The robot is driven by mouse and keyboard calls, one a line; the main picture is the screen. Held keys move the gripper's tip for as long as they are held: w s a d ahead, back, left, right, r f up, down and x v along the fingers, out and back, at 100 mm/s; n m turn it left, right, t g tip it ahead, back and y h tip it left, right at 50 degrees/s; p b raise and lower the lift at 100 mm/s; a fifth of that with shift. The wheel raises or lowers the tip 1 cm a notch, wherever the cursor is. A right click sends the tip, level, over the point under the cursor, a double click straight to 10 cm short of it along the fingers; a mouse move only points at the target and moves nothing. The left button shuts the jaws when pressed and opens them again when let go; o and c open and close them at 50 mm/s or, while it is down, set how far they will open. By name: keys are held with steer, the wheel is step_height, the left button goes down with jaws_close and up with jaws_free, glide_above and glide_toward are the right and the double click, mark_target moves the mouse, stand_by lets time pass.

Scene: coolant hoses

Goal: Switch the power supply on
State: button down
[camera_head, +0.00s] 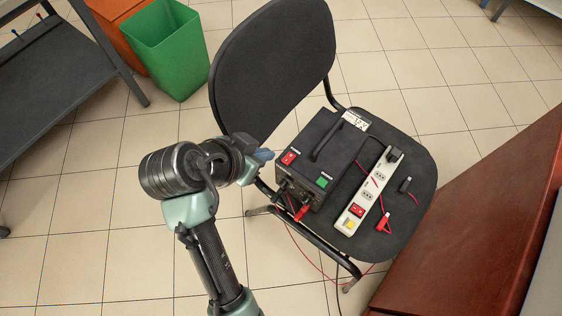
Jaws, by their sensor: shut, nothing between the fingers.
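The power supply, a black box with a handle (330,134), stands on the seat of a black chair (415,165). A red rocker switch (289,158) is at the left of its top and a green switch or button (322,182) is nearer its front corner. Whether either is on is too small to tell. My gripper (264,155) is shut and empty, just left of the box near the red switch, with a small gap seen between them. Red and black plugs (302,210) sit in the box's front.
A white power strip (365,195) with a red switch and a black plug lies right of the box. Red and black leads (384,222) lie on the seat. The chair backrest (270,70) rises behind my gripper. A reddish-brown wooden surface (480,240) is at right.

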steer(key=b, duration=0.3)
glide_above(287, 160)
steer(key=s+a, duration=0.1)
steer(key=s, duration=0.1)
step_height(287, 160, down, 8)
steer(key=r, duration=0.1)
steer(key=f, duration=0.4)
steer(key=shift+w+b, duration=0.3)
steer(key=shift+b, duration=0.1)
steer(key=shift+a+f, duration=0.1)
steer(key=shift+f, duration=0.3)
steer(key=shift+s+f, duration=0.15)
steer(key=shift+f, duration=0.2)
steer(key=shift+r, duration=0.15)
steer(key=shift+r+p, duration=0.7)
steer(key=shift+p, duration=0.25)
